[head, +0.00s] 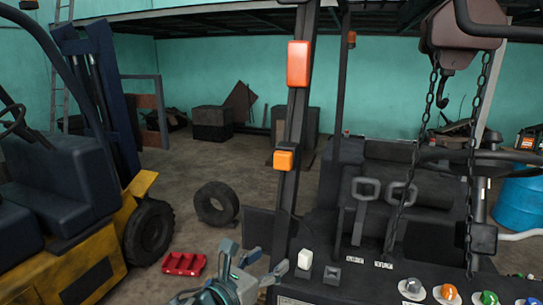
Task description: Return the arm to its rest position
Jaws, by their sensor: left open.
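My left gripper (250,262) is at the bottom of the head view, left of the centre, with its grey fingers spread apart and pointing up. I see nothing held between them. It is just left of the forklift's dark control panel (323,289), and I cannot tell whether they touch. The stripped forklift (289,160) has a black post with orange lights, two grey loop-handled levers (365,190) and coloured knobs (448,292). My right gripper is not in view.
A yellow forklift (70,262) stands at the left. A loose tyre (216,203) and a red tray (184,264) are on the floor. A hook block (465,28) with chains hangs at the upper right. A blue barrel (518,205) stands at the right edge. Open floor lies behind the tyre.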

